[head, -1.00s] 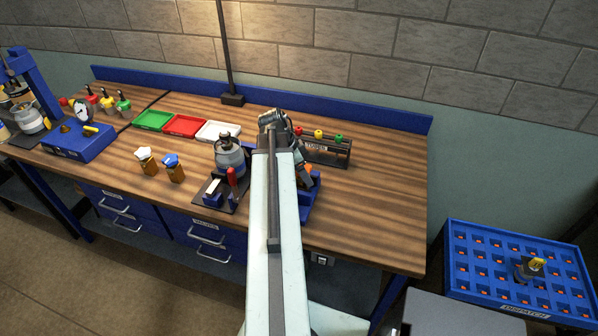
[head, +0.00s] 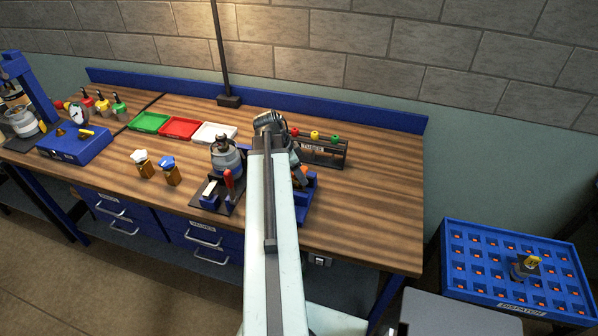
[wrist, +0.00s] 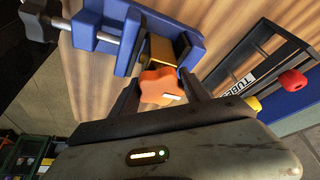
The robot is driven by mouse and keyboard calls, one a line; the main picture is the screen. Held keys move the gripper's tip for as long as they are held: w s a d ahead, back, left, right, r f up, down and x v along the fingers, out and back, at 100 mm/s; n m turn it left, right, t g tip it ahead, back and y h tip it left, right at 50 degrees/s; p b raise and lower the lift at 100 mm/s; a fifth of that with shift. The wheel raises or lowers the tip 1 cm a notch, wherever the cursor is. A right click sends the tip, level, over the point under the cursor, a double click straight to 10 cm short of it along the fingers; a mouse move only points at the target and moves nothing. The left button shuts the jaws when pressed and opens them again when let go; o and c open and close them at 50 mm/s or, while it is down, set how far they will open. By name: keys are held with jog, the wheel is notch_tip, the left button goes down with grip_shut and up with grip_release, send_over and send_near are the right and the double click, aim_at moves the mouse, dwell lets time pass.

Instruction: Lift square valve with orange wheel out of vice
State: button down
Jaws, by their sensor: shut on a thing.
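In the wrist view the valve's orange wheel (wrist: 160,88) sits between the two dark fingers of my gripper (wrist: 160,92), which is shut on it. The valve's square brass body (wrist: 158,48) shows beyond the wheel, between the jaws of the blue vice (wrist: 180,28). I cannot tell whether the body is raised in the jaws. The vice's screw and handle are at the upper left of that view. In the head view part of the blue vice (head: 309,200) shows right of my arm, which hides most of it.
A dark rack with coloured knobs (head: 320,153) stands close right of the vice. A fixture with a red-handled clamp (head: 229,180) is close left. Blue-topped (head: 168,162) and white-topped (head: 140,157) valves stand farther left. A blue dispatch crate (head: 470,285) is at the right. The bench's right end is clear.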

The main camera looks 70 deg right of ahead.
jog(key=shift+r+p, duration=3.85)
jog(key=shift+f, duration=0.1)
